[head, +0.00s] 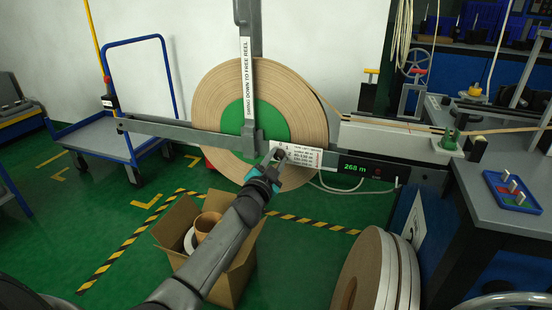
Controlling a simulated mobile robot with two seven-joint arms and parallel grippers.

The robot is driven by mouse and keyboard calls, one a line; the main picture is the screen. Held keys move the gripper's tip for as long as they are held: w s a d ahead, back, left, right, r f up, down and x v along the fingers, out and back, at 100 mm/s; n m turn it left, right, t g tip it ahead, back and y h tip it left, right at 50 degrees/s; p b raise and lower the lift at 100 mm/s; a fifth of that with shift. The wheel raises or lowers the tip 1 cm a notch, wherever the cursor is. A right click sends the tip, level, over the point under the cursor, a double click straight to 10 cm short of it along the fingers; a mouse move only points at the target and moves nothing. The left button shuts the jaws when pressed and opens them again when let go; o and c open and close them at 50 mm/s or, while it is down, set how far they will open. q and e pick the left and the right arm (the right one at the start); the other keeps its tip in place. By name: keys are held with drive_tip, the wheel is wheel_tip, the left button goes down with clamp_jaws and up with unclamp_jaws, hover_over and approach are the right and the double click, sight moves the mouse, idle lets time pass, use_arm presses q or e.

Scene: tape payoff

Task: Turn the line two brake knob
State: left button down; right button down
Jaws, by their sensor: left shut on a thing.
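The brake knob (280,154) is a small grey part on the front of the payoff's grey crossbar, beside a white label plate (305,155). My left gripper (273,161) reaches up to it from below and is shut on it. The fingers and the gripper body hide most of the knob, so its angle cannot be read. Behind the bar stands a large tan tape reel (225,92) with a green centre. A display (354,168) right of the label reads 268 m in green. My right gripper is not in view.
An upright arm (248,85), labelled to swing down to free the reel, crosses the reel. An open cardboard box (240,270) with cores stands below my left arm. Several spare reels (375,275) stand at the lower right. A blue cart (95,137) is at left.

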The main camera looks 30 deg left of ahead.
use_arm(q)
drive_tip(key=m, duration=0.6)
drive_tip(key=shift+m, duration=0.4)
drive_tip(key=shift+m+p, duration=0.3)
drive_tip(key=shift+m, duration=0.5)
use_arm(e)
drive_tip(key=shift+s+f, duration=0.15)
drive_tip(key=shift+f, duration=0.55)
use_arm(q)
drive_tip(key=c, duration=0.6)
unclamp_jaws()
drive_tip(key=shift+s, duration=0.1)
